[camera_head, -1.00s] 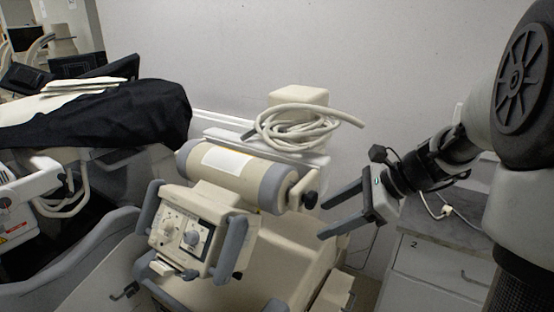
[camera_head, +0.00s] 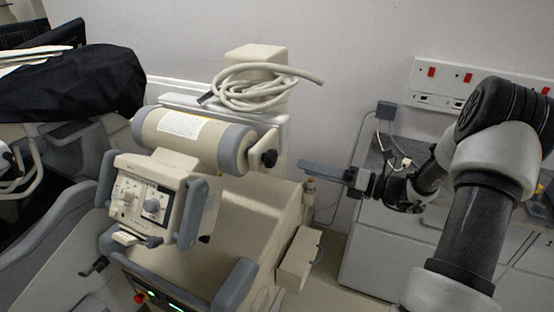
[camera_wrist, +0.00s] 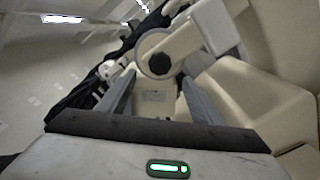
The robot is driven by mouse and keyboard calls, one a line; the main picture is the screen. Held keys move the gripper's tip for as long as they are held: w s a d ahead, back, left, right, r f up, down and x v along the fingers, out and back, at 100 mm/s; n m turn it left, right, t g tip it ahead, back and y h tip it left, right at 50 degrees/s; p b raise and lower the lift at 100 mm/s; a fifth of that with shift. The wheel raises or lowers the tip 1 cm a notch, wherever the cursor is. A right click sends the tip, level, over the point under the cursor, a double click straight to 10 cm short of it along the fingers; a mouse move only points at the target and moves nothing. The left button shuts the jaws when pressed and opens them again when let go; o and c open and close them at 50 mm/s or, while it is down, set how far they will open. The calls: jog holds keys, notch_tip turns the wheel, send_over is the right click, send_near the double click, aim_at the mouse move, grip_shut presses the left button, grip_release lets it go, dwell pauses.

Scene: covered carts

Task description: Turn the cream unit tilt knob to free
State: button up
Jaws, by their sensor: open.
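The cream unit (camera_head: 165,138) has a horizontal cream cylinder with grey end bands and a control box in front. The tilt knob (camera_head: 269,158) is a dark lobed knob on the cylinder's right end. In the wrist view the knob (camera_wrist: 160,64) shows face-on, roughly centred beyond the fingertips. My gripper (camera_head: 303,166) is to the right of the knob, pointing left at it, with a gap between. The fingers appear nearly edge-on in the head view. In the wrist view my gripper (camera_wrist: 158,80) is open and empty, one finger on each side of the knob.
A coiled pale cable (camera_head: 250,88) lies on top of the unit. Black-covered equipment (camera_head: 75,85) stands at left. A cabinet (camera_head: 385,250) and a wall socket panel (camera_head: 450,80) are at right. A cream side box (camera_head: 298,258) sits below the gripper.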

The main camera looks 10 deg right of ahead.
aim_at(275, 160)
jog(key=x, duration=1)
jog(key=shift+w+a+p, duration=0.15)
jog(key=shift+a+p, duration=0.1)
jog(key=shift+p, duration=0.1)
jog(key=c, duration=1.1)
